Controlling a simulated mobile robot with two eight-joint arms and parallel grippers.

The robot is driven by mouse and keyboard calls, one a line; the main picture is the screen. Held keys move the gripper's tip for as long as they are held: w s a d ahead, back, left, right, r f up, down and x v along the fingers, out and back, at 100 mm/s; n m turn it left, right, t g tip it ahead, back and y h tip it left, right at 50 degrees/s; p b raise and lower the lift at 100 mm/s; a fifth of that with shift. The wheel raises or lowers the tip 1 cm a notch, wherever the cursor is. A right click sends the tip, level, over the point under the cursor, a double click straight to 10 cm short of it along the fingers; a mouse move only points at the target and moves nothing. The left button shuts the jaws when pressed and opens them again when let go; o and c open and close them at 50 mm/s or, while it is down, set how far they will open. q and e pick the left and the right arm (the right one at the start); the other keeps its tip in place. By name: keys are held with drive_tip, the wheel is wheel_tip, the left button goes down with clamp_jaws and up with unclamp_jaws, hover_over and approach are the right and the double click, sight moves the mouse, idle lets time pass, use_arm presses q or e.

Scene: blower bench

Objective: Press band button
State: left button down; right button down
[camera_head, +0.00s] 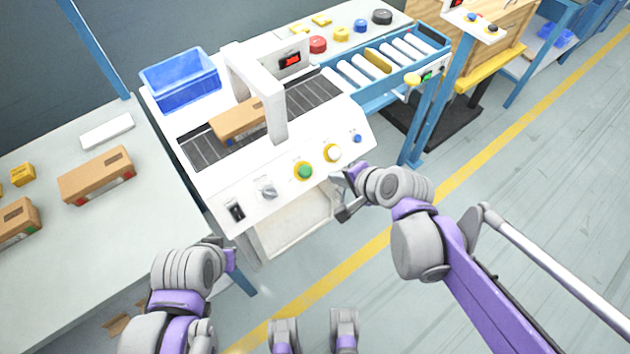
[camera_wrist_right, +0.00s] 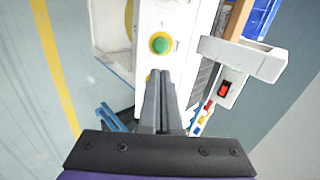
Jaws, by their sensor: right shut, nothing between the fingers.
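The white machine's sloped control panel (camera_head: 285,187) carries a green button in a yellow ring (camera_head: 304,172), a white button in a yellow ring (camera_head: 332,153), a small blue button (camera_head: 357,139), a grey knob (camera_head: 268,191) and a black switch (camera_head: 236,211). Which one is the band button I cannot tell from any label. My right gripper (camera_head: 345,193) is shut and empty, in front of the panel's lower right edge. In the right wrist view, its closed fingers (camera_wrist_right: 163,74) point toward the panel just below the green button (camera_wrist_right: 160,43), partly hiding another yellow ring. My left gripper (camera_head: 226,256) is low at left; its fingers are unclear.
A cardboard box (camera_head: 237,119) lies on the dark belt under the white arch (camera_head: 262,85). A blue bin (camera_head: 180,80) stands behind it. A roller conveyor (camera_head: 385,67) and blue post (camera_head: 432,100) are at right. A table with boxes (camera_head: 97,176) is at left.

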sight(306, 172)
drive_tip(key=shift+a+m, duration=0.1)
drive_tip(key=shift+m, duration=0.2)
drive_tip(key=shift+w, duration=0.15)
drive_tip(key=shift+f, duration=0.1)
drive_tip(key=b+x, duration=0.2)
drive_tip(key=x, duration=1.1)
drive_tip(key=shift+w+a+f, duration=0.2)
drive_tip(key=shift+w+a, duration=0.05)
drive_tip(key=shift+w, duration=0.05)
drive_tip(key=shift+f, duration=0.1)
